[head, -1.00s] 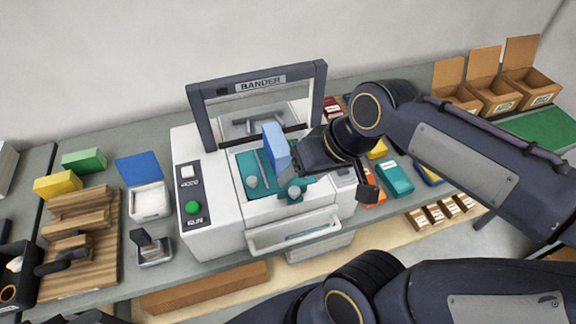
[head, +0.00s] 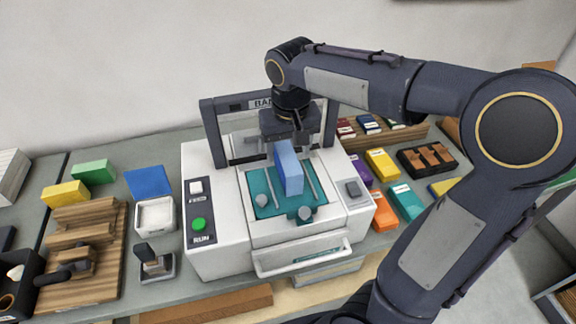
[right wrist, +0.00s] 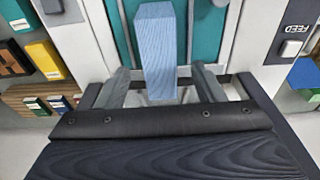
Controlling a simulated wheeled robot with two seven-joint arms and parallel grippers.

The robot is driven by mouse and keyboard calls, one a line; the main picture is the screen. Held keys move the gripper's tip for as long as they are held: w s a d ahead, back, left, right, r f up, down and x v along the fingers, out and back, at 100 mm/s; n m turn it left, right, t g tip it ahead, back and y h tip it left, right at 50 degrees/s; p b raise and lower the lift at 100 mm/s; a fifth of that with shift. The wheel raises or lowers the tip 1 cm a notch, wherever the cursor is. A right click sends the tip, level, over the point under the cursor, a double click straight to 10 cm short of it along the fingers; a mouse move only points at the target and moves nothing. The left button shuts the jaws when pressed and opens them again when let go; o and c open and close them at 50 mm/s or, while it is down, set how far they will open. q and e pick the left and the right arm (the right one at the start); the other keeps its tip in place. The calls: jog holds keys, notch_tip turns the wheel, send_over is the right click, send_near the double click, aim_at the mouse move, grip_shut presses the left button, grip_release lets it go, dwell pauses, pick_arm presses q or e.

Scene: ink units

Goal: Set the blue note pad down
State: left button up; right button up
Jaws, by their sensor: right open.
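The blue note pad (head: 289,168) stands on edge on the teal bed (head: 262,207) of the white bander (head: 218,248), between two thin rails. My right gripper (head: 288,136) is at the pad's far end, under the bander's dark arch. In the right wrist view the open fingers (right wrist: 162,88) show at either side of the near end of the pad (right wrist: 158,45), with a gap on each side. The pad's contact with the bed is partly hidden. My left gripper is not in view.
The dark arch (head: 212,135) stands close around my right gripper. A green RUN button (head: 199,224) is on the bander's left panel. Coloured boxes, such as an orange one (head: 384,217), lie to the right. A wooden stand (head: 85,270) and a white tray (head: 155,216) are to the left.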

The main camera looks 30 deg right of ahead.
notch_tip(320, 180, down, 2)
jog(key=shift+w+d+f, duration=0.1)
jog(key=shift+w, duration=0.05)
jog(key=c, duration=1.2)
jog(key=shift+c, duration=0.2)
jog(key=r, duration=0.4)
jog(key=shift+a, duration=0.2)
jog(key=s+a+r+b, duration=0.1)
jog(key=s+a+r, duration=0.2)
jog(key=s, duration=0.3)
jog(key=s+a+r+b, duration=0.1)
jog(key=s+a+r, duration=0.3)
jog(key=s+r, duration=0.2)
